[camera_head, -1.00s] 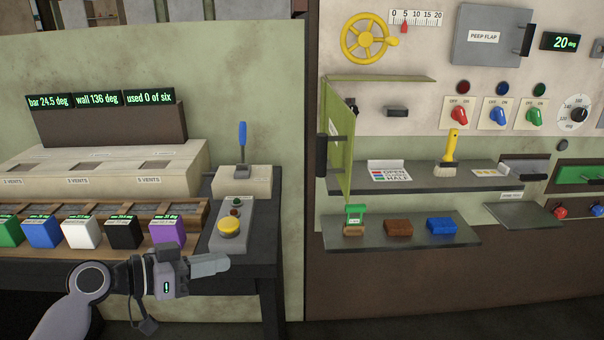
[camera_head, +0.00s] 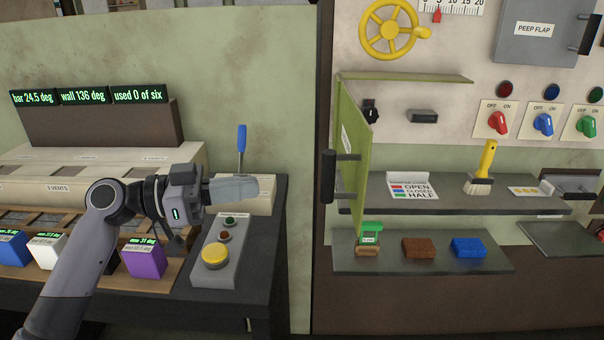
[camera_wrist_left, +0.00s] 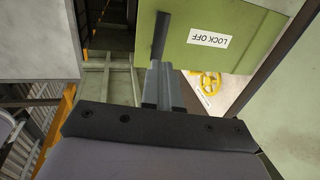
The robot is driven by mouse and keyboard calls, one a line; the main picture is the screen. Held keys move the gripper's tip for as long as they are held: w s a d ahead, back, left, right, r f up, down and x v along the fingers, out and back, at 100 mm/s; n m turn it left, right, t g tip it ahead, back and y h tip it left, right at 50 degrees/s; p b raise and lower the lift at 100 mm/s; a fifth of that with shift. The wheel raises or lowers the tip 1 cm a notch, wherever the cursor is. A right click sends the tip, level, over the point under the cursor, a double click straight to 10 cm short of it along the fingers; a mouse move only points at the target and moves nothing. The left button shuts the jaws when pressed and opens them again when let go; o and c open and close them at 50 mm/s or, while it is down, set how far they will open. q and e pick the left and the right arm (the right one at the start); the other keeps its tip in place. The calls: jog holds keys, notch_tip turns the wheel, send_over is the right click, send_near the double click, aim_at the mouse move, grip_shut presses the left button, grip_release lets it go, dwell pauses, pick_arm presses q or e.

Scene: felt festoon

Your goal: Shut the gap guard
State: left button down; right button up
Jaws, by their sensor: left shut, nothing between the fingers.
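The gap guard appears to be the green door panel (camera_head: 357,165) on the right-hand wall unit. It stands open, swung out from the wall, so I see it nearly edge-on. A dark bar handle (camera_head: 328,176) sticks out from its left side. In the left wrist view a green panel (camera_wrist_left: 255,25) with a "LOCK OFF" label fills the upper part, and its dark handle (camera_wrist_left: 160,37) lies just beyond my fingers. My left gripper (camera_head: 256,188) is shut and empty, pointing right, left of the handle and apart from it. My right gripper is not in view.
Below my left gripper is a grey box with a yellow button (camera_head: 215,256); a blue lever (camera_head: 242,138) stands behind. Right of the panel are a shelf with a yellow brush (camera_head: 482,168) and a lower shelf with a green-handled stamp (camera_head: 369,238) and blocks (camera_head: 468,247).

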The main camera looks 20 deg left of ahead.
pick_arm(q)
jog(key=p+x, duration=0.2)
jog(key=x, duration=0.7)
jog(key=shift+w+d+p, duration=0.2)
jog(key=shift+d+p, duration=0.15)
jog(key=shift+p, duration=0.05)
